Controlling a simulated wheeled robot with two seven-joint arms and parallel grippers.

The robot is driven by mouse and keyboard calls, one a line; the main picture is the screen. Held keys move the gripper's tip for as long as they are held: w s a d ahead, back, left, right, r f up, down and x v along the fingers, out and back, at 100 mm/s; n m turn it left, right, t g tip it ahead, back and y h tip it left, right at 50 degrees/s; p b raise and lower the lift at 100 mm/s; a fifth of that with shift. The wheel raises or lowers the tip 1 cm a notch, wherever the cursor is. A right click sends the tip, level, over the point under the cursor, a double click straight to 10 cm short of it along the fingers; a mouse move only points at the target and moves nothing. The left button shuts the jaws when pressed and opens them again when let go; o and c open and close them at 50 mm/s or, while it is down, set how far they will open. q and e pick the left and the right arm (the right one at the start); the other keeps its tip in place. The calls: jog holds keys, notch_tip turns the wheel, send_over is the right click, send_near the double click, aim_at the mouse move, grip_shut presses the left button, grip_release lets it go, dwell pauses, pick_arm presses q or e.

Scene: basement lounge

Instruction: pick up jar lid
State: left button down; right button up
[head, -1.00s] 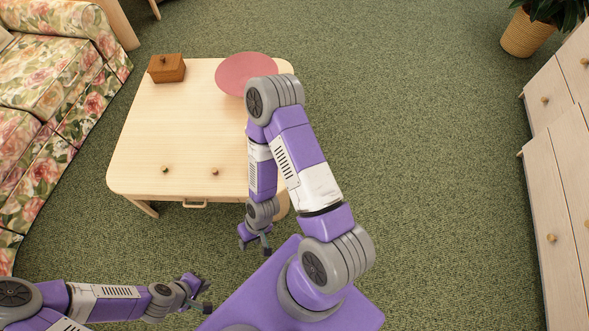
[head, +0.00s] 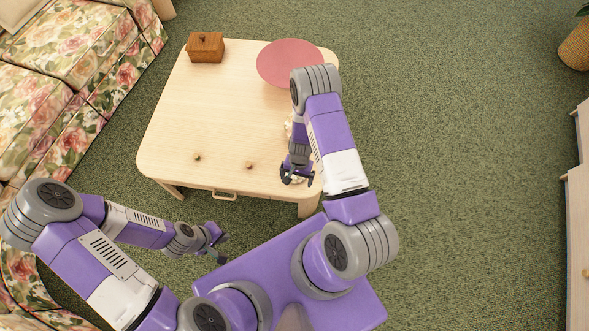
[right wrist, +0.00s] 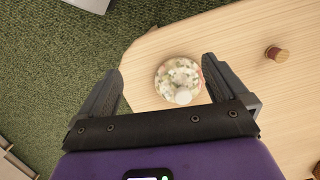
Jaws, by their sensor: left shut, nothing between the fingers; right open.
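The jar lid (right wrist: 180,78) is round, with a floral pattern and a pale knob, in the right wrist view. It rests on the pale wooden table (head: 190,110) near the front corner. My right gripper (right wrist: 163,66) is open, with the lid showing between its fingers and not gripped. In the head view the right gripper (head: 297,178) is over the table's front right corner and mostly hides the lid. My left gripper (head: 220,245) is shut and empty, off the table's front.
A pale patterned thing (head: 288,124) is partly hidden behind my right arm. Two small knob-like pieces (head: 249,165) stand near the table's front. A wooden box (head: 205,48) and a pink round plate or mat (head: 280,60) are at the back. A floral sofa (head: 70,55) borders the left.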

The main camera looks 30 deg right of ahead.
jog(key=w+d+m, duration=0.1)
jog(key=w, duration=0.1)
jog(key=w+d+f+m, duration=0.1)
jog(key=w+d, duration=0.2)
jog(key=w, duration=0.2)
jog(key=shift+w+d+f+m, duration=0.1)
jog(key=shift+d+f+m, duration=0.3)
jog(key=shift+w+f+b, duration=0.1)
jog(key=shift+f+b, duration=0.2)
jog(key=shift+a+f, duration=0.1)
jog(key=shift+f, duration=0.8)
jog(key=f, duration=0.1)
jog(key=a+f+b, duration=0.1)
jog(key=f, duration=0.1)
jog(key=f+b, duration=0.1)
jog(key=shift+s+a+f, duration=0.25)
jog(key=shift+s+f, duration=0.05)
jog(key=shift+f, duration=0.1)
jog(key=c, duration=0.9)
jog(key=shift+r, duration=0.15)
